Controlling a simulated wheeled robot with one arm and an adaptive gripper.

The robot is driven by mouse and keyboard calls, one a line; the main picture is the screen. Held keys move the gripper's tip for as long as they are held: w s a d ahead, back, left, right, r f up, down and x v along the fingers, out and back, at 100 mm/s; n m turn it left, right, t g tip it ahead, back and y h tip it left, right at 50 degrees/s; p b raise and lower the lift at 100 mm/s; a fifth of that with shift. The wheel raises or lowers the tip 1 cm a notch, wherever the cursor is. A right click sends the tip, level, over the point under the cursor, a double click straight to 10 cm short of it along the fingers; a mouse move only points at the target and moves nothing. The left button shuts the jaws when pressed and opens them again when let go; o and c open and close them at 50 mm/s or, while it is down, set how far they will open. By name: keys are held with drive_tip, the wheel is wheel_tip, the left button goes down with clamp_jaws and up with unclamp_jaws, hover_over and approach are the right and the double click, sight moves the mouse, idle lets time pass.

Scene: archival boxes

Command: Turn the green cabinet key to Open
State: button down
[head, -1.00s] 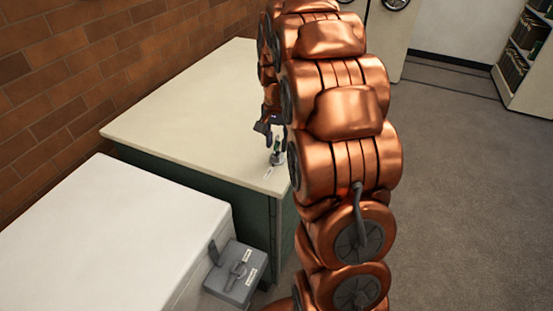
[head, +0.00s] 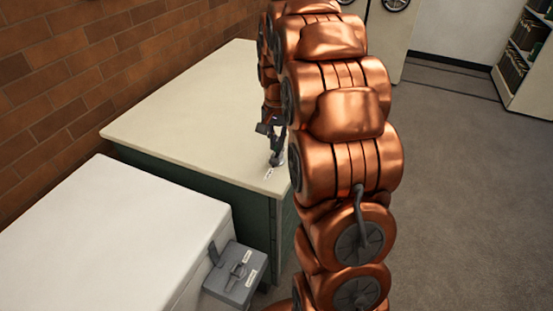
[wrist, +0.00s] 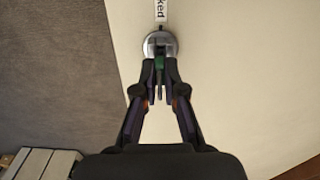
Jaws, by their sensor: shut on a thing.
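The green key (wrist: 159,63) stands in a round metal lock (wrist: 160,42) on the pale top of the green cabinet (head: 180,95). In the wrist view, a white label (wrist: 161,10) ending in "ked" lies just beyond the lock, and a small dark mark on the lock faces it. My gripper (wrist: 159,75) is shut on the key, with its fingers on either side. In the head view, my gripper (head: 276,150) reaches down to the lock near the cabinet's front right corner and hides the key. The label there (head: 268,173) is too small to read.
A white cabinet (head: 110,235) stands in front of the green one. A grey box (head: 237,276) with a handle and labels is at its right side. A brick wall (head: 60,70) runs along the left. Open carpet (head: 460,190) lies to the right.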

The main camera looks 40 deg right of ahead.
drive_tip(key=n+b, duration=0.1)
drive_tip(key=n, duration=0.3)
drive_tip(key=shift+f, duration=0.1)
drive_tip(key=shift+n, duration=2.4)
drive_tip(key=n, duration=0.4)
drive_tip(key=shift+n, duration=0.3)
